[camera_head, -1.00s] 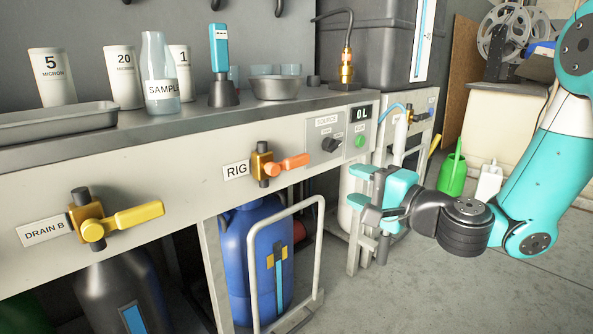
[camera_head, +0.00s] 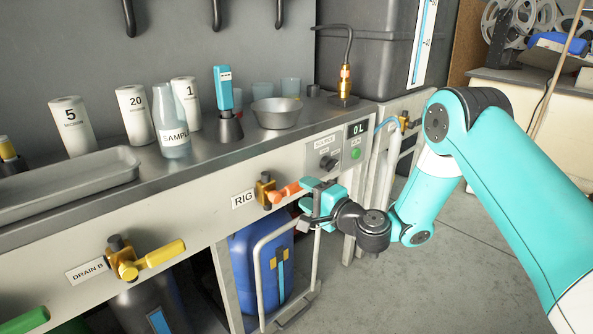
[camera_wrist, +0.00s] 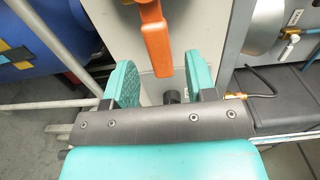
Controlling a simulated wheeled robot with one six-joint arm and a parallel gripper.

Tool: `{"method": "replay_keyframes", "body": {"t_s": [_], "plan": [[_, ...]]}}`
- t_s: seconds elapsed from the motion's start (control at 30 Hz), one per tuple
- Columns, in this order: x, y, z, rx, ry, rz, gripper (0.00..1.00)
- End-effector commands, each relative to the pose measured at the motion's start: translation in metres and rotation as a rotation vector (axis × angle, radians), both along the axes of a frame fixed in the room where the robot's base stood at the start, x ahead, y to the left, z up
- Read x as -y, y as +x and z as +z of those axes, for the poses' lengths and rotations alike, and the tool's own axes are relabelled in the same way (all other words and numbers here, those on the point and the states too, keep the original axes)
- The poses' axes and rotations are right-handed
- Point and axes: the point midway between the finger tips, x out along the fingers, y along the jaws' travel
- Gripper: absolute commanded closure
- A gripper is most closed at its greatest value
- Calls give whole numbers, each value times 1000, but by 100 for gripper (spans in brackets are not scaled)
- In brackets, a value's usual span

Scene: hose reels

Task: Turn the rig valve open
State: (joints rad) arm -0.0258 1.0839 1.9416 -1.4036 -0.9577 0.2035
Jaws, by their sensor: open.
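The rig valve has a brass body (camera_head: 265,188) and an orange lever handle (camera_head: 286,192) on the bench's front panel, beside the RIG label (camera_head: 243,200). The lever points right, roughly along the panel. My gripper (camera_head: 312,203) is open at the lever's free end. In the wrist view the orange lever (camera_wrist: 157,40) reaches in from the top, and its end lies between the two teal fingers of my gripper (camera_wrist: 158,85), nearer the right one. I see a gap on each side and no clear contact. The valve body is barely in the wrist view.
The Drain B valve with its yellow lever (camera_head: 160,254) is on the panel to the left. A SOURCE knob (camera_head: 328,162) and green button (camera_head: 355,154) are to the right. A blue drum (camera_head: 252,265) and a pale tubular frame stand below. Grey floor is open at right.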

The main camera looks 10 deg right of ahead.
Motion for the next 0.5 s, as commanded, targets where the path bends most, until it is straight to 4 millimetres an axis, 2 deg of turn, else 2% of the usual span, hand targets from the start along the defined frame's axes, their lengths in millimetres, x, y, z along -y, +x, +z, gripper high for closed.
{"method": "replay_keyframes", "body": {"t_s": [0.03,0.3,0.5], "plan": [[-4,4,7,0,-1,2,49],[-21,27,0,3,-2,2,49],[-24,33,0,1,1,-1,49]]}}
